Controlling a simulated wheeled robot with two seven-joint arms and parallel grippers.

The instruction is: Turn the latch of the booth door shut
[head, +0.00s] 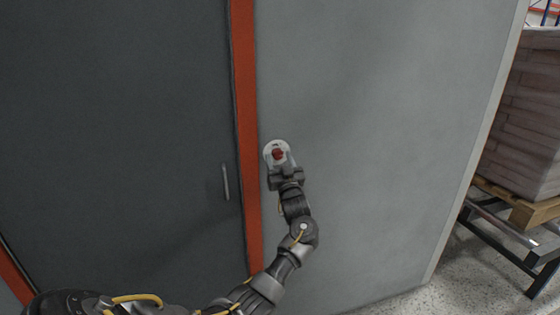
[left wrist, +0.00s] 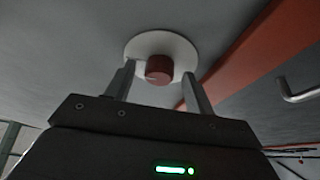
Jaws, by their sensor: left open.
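The latch is a red knob (head: 278,154) on a round white plate (head: 269,149), set on the light grey wall panel just right of the orange door frame. My left gripper (head: 281,165) is right at it. In the left wrist view the red knob (left wrist: 159,68) sits between the two fingers of my open left gripper (left wrist: 158,85), in front of the white plate (left wrist: 148,40). I cannot tell whether the fingers touch the knob. The dark grey booth door (head: 120,130) appears closed in its frame. My right gripper is not in view.
A metal door handle (head: 226,182) stands out from the door, left of the orange frame post (head: 245,110). It also shows at the right of the left wrist view (left wrist: 298,92). A loaded wooden pallet (head: 520,209) stands on a metal frame at far right.

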